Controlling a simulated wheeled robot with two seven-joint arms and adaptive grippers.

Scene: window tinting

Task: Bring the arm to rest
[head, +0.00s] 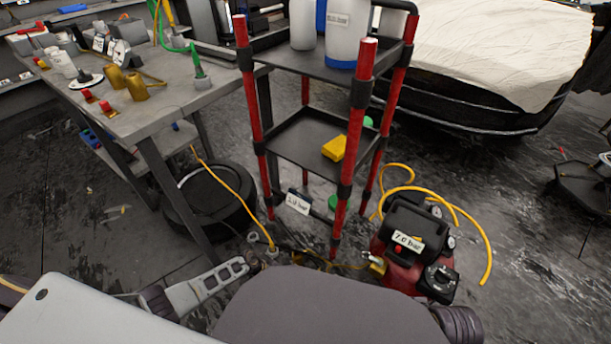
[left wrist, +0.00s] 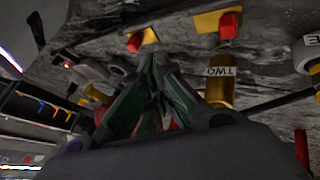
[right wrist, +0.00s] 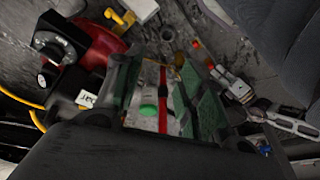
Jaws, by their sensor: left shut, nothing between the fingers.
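My left gripper (left wrist: 158,65) shows in the left wrist view with its green-padded fingers together and nothing between them. A gold cylinder marked TWO (left wrist: 220,92) appears just right of the fingers, with a gap in the picture. My right gripper (right wrist: 163,75) shows in the right wrist view with its two fingers apart. A red cart post (right wrist: 163,100) and a green round thing (right wrist: 149,110) appear beyond the gap, and nothing is held.
A grey workbench (head: 165,108) with gold fittings stands at the left. A red-posted cart (head: 285,140) with bottles on top and a yellow block (head: 334,148) stands in the middle. A red compressor (head: 395,270) with a yellow hose (head: 487,250) sits right of it.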

